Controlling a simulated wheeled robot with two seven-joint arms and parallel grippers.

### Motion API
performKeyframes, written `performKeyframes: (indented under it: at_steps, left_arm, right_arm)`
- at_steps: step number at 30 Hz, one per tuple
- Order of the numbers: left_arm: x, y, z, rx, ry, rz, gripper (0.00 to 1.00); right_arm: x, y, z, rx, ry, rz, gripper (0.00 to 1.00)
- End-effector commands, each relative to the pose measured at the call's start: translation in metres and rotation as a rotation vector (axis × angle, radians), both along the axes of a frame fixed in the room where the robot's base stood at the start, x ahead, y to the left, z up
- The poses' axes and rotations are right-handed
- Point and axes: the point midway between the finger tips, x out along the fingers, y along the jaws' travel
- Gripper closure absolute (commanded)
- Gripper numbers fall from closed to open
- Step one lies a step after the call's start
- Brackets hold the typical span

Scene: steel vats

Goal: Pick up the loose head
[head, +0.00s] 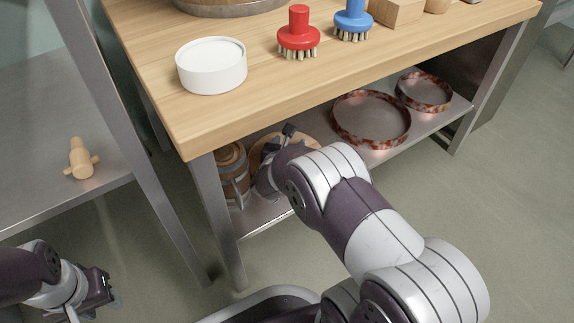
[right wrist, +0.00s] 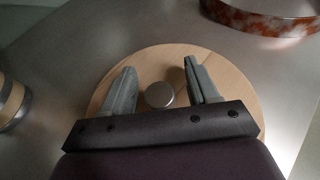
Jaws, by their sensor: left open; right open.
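The loose head looks to be the round, pale wooden disc (right wrist: 238,90) with a small round grey knob (right wrist: 159,95) at its middle. It lies flat on the lower steel shelf, and in the head view its edge (head: 258,147) shows partly behind my right arm. My right gripper (right wrist: 160,75) is open over the disc. Its two fingers stand on either side of the knob, apart from it as far as I can tell. In the head view my right gripper (head: 268,178) is largely hidden by its own wrist. My left gripper (head: 108,294) is open and empty at the lower left.
A wooden tub (head: 234,172) stands left of the disc. Two mottled red-brown hoops (head: 372,143) (head: 424,108) lie further right on the shelf. The wooden worktop (head: 240,118) overhangs, holding a white tub (head: 211,78), a red brush (head: 298,40) and a blue brush (head: 353,22). A wooden tap (head: 80,160) lies on the left shelf.

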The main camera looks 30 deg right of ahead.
Motion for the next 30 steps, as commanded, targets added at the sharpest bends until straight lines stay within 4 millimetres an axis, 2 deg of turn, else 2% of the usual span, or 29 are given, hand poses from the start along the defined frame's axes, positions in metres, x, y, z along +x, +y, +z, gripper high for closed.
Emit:
performKeyframes:
  at_steps: [4, 5, 10, 20, 23, 29, 30]
  left_arm:
    - [0.000, 0.000, 0.002, 0.000, -0.001, 0.000, 0.57]
    - [0.000, 0.000, 0.002, 0.000, -0.001, 0.000, 0.57]
    - [0.000, 0.000, 0.002, 0.000, -0.001, 0.000, 0.57]
    - [0.000, 0.000, 0.004, 0.000, -0.001, 0.000, 0.57]
    - [0.000, 0.000, 0.012, 0.000, -0.001, 0.000, 0.57]
    - [0.000, 0.000, 0.038, 0.000, -0.001, 0.000, 0.57]
    - [0.000, 0.000, 0.037, 0.000, -0.001, 0.000, 0.57]
  right_arm:
    - [0.000, 0.000, 0.002, 0.000, 0.000, 0.001, 0.41]
    - [0.000, 0.000, 0.002, 0.000, 0.000, 0.001, 0.44]
    - [0.000, 0.000, 0.002, 0.000, 0.000, 0.000, 1.00]
    - [0.000, 0.000, 0.006, -0.001, -0.003, 0.001, 1.00]
    - [0.001, 0.000, 0.016, 0.000, -0.004, 0.000, 1.00]
    - [0.000, 0.000, 0.050, 0.000, -0.004, 0.000, 1.00]
    - [-0.001, -0.005, 0.051, 0.000, -0.005, -0.003, 1.00]
